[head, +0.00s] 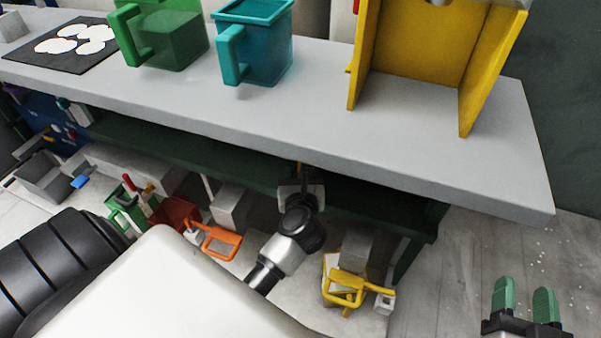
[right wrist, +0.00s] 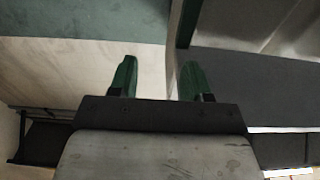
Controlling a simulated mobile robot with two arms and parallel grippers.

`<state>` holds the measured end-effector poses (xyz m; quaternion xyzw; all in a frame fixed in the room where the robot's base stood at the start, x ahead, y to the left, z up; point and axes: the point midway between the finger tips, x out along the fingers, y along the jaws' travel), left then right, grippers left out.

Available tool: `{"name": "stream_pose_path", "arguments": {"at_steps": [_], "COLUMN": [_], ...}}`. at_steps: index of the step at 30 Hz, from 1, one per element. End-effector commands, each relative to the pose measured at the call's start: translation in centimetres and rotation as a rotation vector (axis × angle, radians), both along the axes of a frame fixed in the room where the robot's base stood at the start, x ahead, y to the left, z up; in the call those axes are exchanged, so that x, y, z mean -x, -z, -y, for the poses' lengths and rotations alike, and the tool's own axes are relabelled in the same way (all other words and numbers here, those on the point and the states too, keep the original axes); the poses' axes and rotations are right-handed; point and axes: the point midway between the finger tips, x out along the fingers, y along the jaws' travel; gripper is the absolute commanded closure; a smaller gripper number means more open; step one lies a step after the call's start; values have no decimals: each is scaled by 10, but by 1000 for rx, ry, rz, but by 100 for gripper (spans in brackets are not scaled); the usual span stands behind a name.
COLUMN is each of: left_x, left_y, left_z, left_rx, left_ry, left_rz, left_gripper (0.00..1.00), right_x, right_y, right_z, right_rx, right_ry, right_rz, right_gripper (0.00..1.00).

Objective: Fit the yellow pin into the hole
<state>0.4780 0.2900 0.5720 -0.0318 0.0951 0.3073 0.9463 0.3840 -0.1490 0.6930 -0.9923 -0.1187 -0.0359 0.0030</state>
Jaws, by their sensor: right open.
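My right gripper (head: 520,292) is at the lower right of the head view, over the floor and apart from the workbench. Its two green fingers are spread, with nothing between them. It also shows in the right wrist view (right wrist: 158,80), open and empty. The yellow press frame (head: 487,75) stands on the right part of the bench, its top cut off by the picture edge. I cannot make out a separate yellow pin or the hole in either view.
The grey workbench (head: 420,125) holds a green jug (head: 180,38), a teal jug (head: 268,50) and a dark mat (head: 50,62) with white discs. Below it are an orange-handled item (head: 220,242) and a yellow-handled item (head: 345,287).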

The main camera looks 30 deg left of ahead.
Motion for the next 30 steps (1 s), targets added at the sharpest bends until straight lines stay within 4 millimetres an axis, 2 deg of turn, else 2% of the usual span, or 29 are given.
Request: {"name": "stream_pose_path", "arguments": {"at_steps": [7, 18, 29, 30], "left_x": [-12, -43, -47, -47], "left_y": [4, 11, 10, 10], "left_z": [-8, -28, -31, -31], "left_rx": [-3, -2, -2, -2], "left_ry": [-1, -1, -1, -1], "left_rz": [0, 0, -1, -1], "left_gripper": [54, 54, 54, 60], "right_x": [0, 12, 14, 14], "right_y": [-11, -48, -54, -54], "right_z": [-2, -6, -6, -6], "right_rx": [-27, -110, -121, -121], "right_ry": [-6, -24, -26, -26], "right_rz": [99, 402, 444, 444], "right_gripper": [52, 52, 52, 52]}}
